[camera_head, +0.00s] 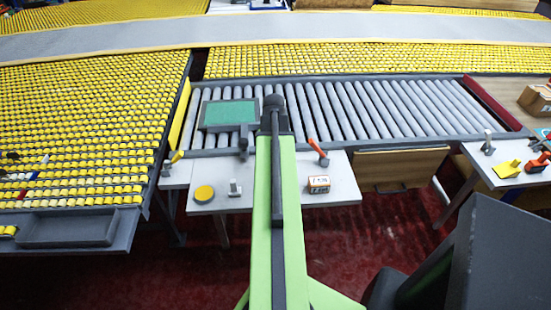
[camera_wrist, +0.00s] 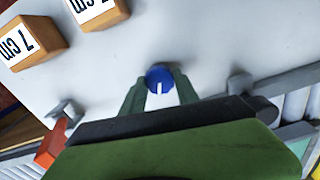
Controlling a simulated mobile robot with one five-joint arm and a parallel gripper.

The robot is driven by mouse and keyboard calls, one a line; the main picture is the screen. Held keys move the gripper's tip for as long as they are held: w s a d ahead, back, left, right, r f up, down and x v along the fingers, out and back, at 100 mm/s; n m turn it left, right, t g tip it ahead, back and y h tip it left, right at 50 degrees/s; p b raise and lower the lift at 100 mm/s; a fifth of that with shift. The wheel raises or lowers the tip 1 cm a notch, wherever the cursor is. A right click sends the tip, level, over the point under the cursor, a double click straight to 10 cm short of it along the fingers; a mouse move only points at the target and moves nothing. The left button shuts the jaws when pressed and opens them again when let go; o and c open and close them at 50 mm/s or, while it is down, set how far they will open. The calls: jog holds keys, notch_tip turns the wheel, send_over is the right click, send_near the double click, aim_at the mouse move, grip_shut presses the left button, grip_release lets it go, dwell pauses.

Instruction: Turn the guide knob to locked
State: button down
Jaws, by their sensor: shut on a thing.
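The guide knob (camera_wrist: 157,74) is a round blue knob with a white pointer line, standing on a pale worktop (camera_wrist: 215,35) in the wrist view. Its pointer line runs down the picture, towards my gripper's palm. My gripper (camera_wrist: 160,86) has its two green fingers around the knob, one on each side, and is shut on it. No locked mark is readable near the knob. In the head view my arm covers the knob and gripper.
Two wooden blocks with cm labels (camera_wrist: 30,42) (camera_wrist: 98,12) stand on the worktop. The head view shows a yellow disc (camera_head: 204,193), an orange-red lever (camera_head: 318,151), a green panel (camera_head: 230,112), and a roller conveyor (camera_head: 385,110) behind.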

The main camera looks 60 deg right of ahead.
jog(key=n, duration=0.5)
jog(key=shift+w+a+n, duration=0.1)
jog(key=shift+a+n, duration=0.05)
jog(key=shift+n, duration=0.15)
jog(key=n, duration=0.4)
jog(key=shift+n, duration=0.6)
jog(key=c, duration=0.9)
grip_release()
